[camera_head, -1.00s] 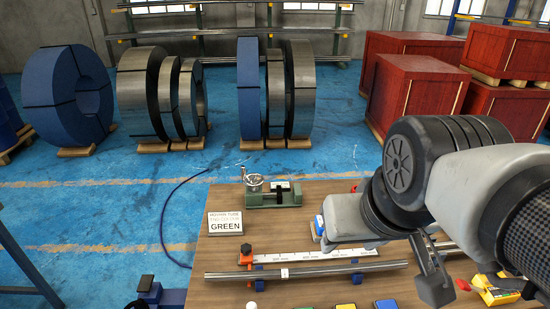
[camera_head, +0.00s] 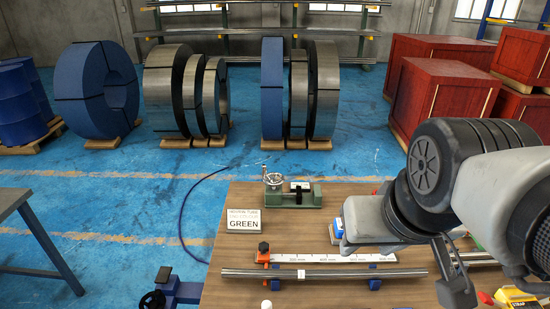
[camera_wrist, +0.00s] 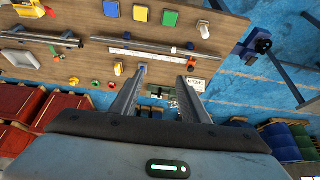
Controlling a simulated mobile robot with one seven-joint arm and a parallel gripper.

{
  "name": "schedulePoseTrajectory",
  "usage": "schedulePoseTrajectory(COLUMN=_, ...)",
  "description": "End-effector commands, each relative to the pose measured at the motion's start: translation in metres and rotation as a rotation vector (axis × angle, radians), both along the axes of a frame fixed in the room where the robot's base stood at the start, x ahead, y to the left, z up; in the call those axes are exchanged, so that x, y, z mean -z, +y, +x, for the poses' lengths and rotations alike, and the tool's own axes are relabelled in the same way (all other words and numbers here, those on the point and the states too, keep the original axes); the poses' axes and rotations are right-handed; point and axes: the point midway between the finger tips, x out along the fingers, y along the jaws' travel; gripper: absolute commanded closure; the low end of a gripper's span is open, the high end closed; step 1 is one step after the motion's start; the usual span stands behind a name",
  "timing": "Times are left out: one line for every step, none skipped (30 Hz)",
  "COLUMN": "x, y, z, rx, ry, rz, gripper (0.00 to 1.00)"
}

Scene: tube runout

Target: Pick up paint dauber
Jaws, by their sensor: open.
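A small white, rounded object that looks like the paint dauber (camera_wrist: 203,29) stands on the wooden table in the wrist view, beyond the tube and near the coloured pads. In the head view only its white top (camera_head: 266,304) shows at the bottom edge. My gripper (camera_wrist: 162,75) is open, with nothing between its two fingers. It is above the table, apart from the white object, which lies up and to the right of the fingertips in the wrist view. In the head view, my arm partly hides the table's right side.
A steel tube (camera_head: 340,273) lies on blue supports beside a white ruler (camera_head: 330,258) with an orange stop. A sign (camera_head: 244,220) reads GREEN. A green vise (camera_head: 293,195) stands at the back. Green (camera_wrist: 170,18) and yellow (camera_wrist: 140,13) pads lie near the white object. A yellow box (camera_head: 518,298) sits at right.

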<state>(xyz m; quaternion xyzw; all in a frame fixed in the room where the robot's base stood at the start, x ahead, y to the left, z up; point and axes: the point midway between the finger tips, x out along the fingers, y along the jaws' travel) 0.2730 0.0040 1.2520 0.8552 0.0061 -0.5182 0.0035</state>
Motion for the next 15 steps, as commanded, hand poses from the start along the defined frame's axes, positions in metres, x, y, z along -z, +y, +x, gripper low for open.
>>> schedulePoseTrajectory(x=0.015, y=0.007, z=0.006, rx=-0.022, ry=0.022, rz=-0.001, gripper=0.59)
schedulePoseTrajectory(x=0.023, y=0.012, z=0.010, rx=-0.040, ry=0.038, rz=-0.001, gripper=0.59)
schedulePoseTrajectory(x=0.035, y=0.021, z=0.016, rx=-0.067, ry=0.061, rz=-0.003, gripper=0.59)
schedulePoseTrajectory(x=0.045, y=0.029, z=0.022, rx=-0.089, ry=0.082, rz=-0.005, gripper=0.59)
schedulePoseTrajectory(x=0.057, y=0.038, z=0.028, rx=-0.113, ry=0.103, rz=-0.007, gripper=0.59)
schedulePoseTrajectory(x=0.072, y=0.050, z=0.035, rx=-0.146, ry=0.131, rz=-0.012, gripper=0.59)
schedulePoseTrajectory(x=0.084, y=0.060, z=0.041, rx=-0.171, ry=0.153, rz=-0.015, gripper=0.59)
schedulePoseTrajectory(x=0.096, y=0.071, z=0.045, rx=-0.195, ry=0.174, rz=-0.020, gripper=0.59)
schedulePoseTrajectory(x=0.111, y=0.084, z=0.051, rx=-0.227, ry=0.201, rz=-0.027, gripper=0.59)
schedulePoseTrajectory(x=0.122, y=0.094, z=0.054, rx=-0.250, ry=0.219, rz=-0.031, gripper=0.59)
schedulePoseTrajectory(x=0.132, y=0.104, z=0.057, rx=-0.271, ry=0.236, rz=-0.036, gripper=0.59)
schedulePoseTrajectory(x=0.146, y=0.116, z=0.060, rx=-0.295, ry=0.257, rz=-0.042, gripper=0.59)
schedulePoseTrajectory(x=0.155, y=0.123, z=0.062, rx=-0.310, ry=0.272, rz=-0.047, gripper=0.59)
schedulePoseTrajectory(x=0.162, y=0.131, z=0.064, rx=-0.325, ry=0.284, rz=-0.051, gripper=0.59)
schedulePoseTrajectory(x=0.171, y=0.139, z=0.065, rx=-0.342, ry=0.297, rz=-0.056, gripper=0.59)
